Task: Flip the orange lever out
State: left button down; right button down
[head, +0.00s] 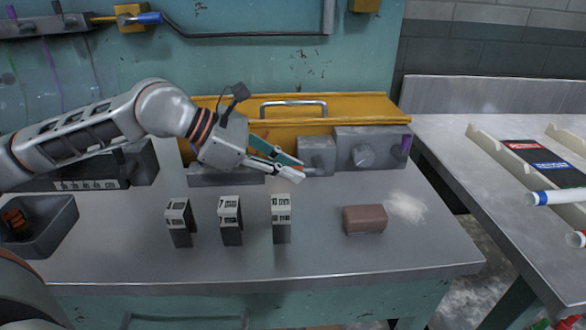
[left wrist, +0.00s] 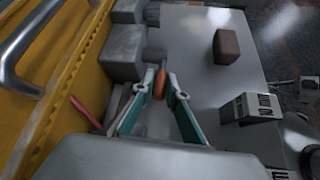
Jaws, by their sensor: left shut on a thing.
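The orange lever (left wrist: 160,84) shows in the left wrist view as a short rounded orange piece, close to a small grey block (left wrist: 122,53). My left gripper (left wrist: 157,90) has its two fingertips on either side of the lever and is shut on it. In the head view my left gripper (head: 296,172) reaches in from the left, its tips just in front of the small grey block (head: 316,156); there the fingers hide the lever. My right gripper is not in view.
A yellow case (head: 345,108) with a metal handle stands behind. A larger grey block with a knob (head: 362,155) is to the right. Three upright labelled blocks (head: 231,237) and a brown block (head: 364,219) stand on the bench. The bench's front is clear.

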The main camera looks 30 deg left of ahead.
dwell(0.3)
pick_arm(q)
jog(key=c, duration=2.3)
grip_release()
jog(key=shift+s+a+r, duration=0.25)
jog(key=shift+a, duration=0.1)
jog(key=v, duration=1.1)
jog(key=shift+s, duration=0.1)
